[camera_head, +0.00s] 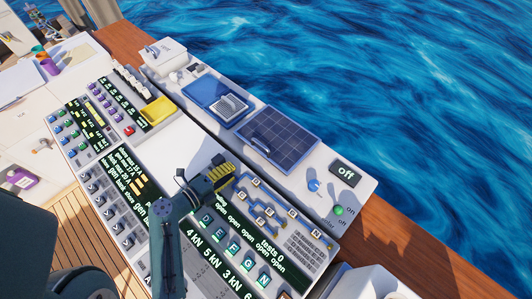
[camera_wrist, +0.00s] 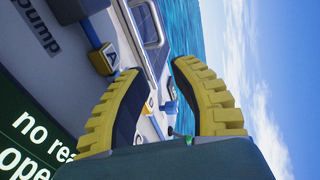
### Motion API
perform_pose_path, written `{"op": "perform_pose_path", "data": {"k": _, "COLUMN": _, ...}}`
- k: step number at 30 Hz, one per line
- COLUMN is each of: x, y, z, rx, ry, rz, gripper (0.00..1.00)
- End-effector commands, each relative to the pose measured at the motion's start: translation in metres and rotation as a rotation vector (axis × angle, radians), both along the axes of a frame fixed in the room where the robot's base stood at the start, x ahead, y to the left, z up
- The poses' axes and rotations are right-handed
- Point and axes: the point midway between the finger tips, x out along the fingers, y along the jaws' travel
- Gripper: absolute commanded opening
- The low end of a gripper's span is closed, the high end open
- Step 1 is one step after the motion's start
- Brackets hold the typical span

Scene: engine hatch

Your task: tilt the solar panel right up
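The solar panel (camera_head: 284,134) is a dark gridded square with a blue frame. It appears to lie flat on the white outer console in the head view. A pale handle (camera_head: 260,144) runs along its left side; a silver handle also shows at the top of the wrist view (camera_wrist: 149,24). My gripper (camera_head: 226,168) is over the dark control board, left of and below the panel in the head view, apart from it. In the wrist view its yellow fingers (camera_wrist: 152,72) are spread with nothing between them.
A blue hatch with a grey finned part (camera_head: 229,106) sits beside the panel. A blue knob (camera_head: 314,186), a green button (camera_head: 339,210) and an "off" display (camera_head: 345,171) are on its other side. Open water lies beyond the console's wooden edge.

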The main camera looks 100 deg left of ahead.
Motion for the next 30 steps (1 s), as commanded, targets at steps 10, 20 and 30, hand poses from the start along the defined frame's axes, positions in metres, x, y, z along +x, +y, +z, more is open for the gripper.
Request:
{"op": "perform_pose_path", "data": {"k": 10, "x": 0.017, "y": 0.036, "z": -0.009, "rx": 0.007, "ry": 0.000, "rz": 0.020, "gripper": 0.26}}
{"op": "perform_pose_path", "data": {"k": 20, "x": 0.064, "y": 0.099, "z": -0.026, "rx": 0.010, "ry": 0.000, "rz": 0.024, "gripper": 0.26}}
{"op": "perform_pose_path", "data": {"k": 30, "x": 0.087, "y": 0.130, "z": -0.034, "rx": 0.008, "ry": 0.000, "rz": 0.029, "gripper": 0.26}}
